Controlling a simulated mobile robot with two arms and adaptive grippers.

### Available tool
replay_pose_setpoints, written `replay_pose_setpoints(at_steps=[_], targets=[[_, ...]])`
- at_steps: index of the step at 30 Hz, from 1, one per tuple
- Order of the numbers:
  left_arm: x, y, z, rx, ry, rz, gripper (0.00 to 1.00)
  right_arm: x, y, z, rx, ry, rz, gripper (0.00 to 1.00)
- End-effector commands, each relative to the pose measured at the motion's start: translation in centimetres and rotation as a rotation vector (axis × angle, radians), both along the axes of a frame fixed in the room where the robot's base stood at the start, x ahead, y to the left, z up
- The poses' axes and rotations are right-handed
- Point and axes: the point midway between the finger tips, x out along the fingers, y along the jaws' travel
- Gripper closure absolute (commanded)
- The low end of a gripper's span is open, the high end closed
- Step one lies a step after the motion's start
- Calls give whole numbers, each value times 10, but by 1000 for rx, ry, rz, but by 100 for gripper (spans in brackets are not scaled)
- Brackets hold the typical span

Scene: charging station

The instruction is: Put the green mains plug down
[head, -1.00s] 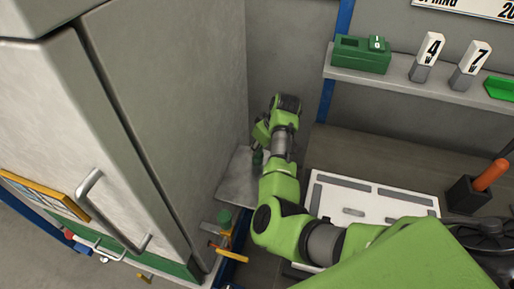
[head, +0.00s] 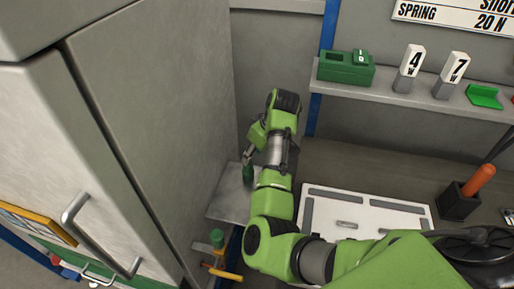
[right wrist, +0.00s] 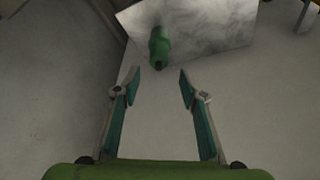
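The green mains plug (head: 248,173) is on a grey metal plate (head: 225,203) beside the tall cabinet. In the right wrist view the plug (right wrist: 160,47) stands out against the pale plate (right wrist: 215,22), just beyond the fingertips. My right gripper (head: 249,154) reaches down over the plate at the plug. In the right wrist view its fingers (right wrist: 159,72) are spread, with nothing between them. I cannot tell whether the plug's lower end sits in anything. My left gripper is not in view.
The tall grey cabinet (head: 150,130) rises close left of the arm. A green knob (head: 217,237) and a yellow handle (head: 226,274) are below the plate. A wall shelf (head: 400,95) holds a green box (head: 345,70) and numbered blocks. A white panel (head: 375,207) lies to the right.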

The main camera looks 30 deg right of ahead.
Motion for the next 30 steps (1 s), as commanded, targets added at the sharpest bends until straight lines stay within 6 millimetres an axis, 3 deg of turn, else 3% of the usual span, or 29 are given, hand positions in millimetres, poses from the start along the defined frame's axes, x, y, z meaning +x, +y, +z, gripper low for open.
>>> replay_pose_setpoints(at_steps=[3, 9, 30], targets=[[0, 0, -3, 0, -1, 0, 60, -7, -4, 20, -2, -3, -1, 61], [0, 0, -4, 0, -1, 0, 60, -14, -7, 39, 0, -1, 0, 61], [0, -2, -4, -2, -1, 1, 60, -16, -6, 41, 1, 0, 0, 61]])
